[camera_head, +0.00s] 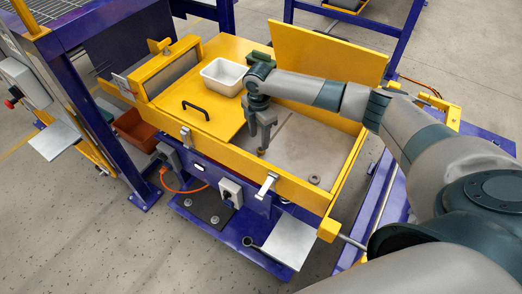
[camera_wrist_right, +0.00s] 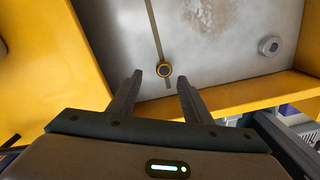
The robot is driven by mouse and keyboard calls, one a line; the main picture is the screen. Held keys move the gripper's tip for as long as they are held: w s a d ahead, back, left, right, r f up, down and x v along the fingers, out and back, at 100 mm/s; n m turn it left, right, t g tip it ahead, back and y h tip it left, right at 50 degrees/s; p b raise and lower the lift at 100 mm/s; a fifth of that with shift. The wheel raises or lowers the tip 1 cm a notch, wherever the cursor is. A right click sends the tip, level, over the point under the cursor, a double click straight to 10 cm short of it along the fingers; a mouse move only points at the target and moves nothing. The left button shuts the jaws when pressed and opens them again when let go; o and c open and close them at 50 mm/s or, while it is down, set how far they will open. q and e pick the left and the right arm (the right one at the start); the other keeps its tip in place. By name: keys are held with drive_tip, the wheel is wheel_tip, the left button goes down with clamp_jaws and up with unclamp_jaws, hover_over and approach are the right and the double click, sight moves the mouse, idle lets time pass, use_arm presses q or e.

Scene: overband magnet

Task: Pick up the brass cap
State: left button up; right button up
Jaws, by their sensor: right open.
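The brass cap (camera_head: 262,152) is a small round piece on the grey metal floor of the yellow-framed tray, just under my right gripper in the head view. Whether the tips reach down to the cap's level is unclear. My left gripper is out of view.
A grey round fitting (camera_head: 315,180) lies on the tray floor to the right. The yellow tray wall (camera_head: 240,160) runs close in front of the cap. A yellow cover with a black handle (camera_head: 195,108) and a white bin (camera_head: 223,77) lie to the left.

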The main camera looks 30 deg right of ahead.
sight(260, 149)
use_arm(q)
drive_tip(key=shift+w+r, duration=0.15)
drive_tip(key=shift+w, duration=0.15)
use_arm(e)
drive_tip(key=shift+s+f, duration=0.15)
drive_tip(key=shift+f, duration=0.3)
drive_tip(key=f, duration=0.1)
drive_tip(key=f+p, duration=0.1)
drive_tip(key=f, duration=0.1)
drive_tip(key=shift+s, duration=0.3)
drive_tip(key=shift+f, duration=0.65)
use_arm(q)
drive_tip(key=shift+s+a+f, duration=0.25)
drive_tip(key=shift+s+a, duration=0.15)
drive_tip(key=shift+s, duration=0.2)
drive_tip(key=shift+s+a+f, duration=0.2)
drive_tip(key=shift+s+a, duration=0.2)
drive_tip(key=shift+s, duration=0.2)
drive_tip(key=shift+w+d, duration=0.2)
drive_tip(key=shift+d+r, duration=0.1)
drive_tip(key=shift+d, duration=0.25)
use_arm(e)
drive_tip(key=shift+d, duration=0.1)
drive_tip(key=c, duration=1.1)
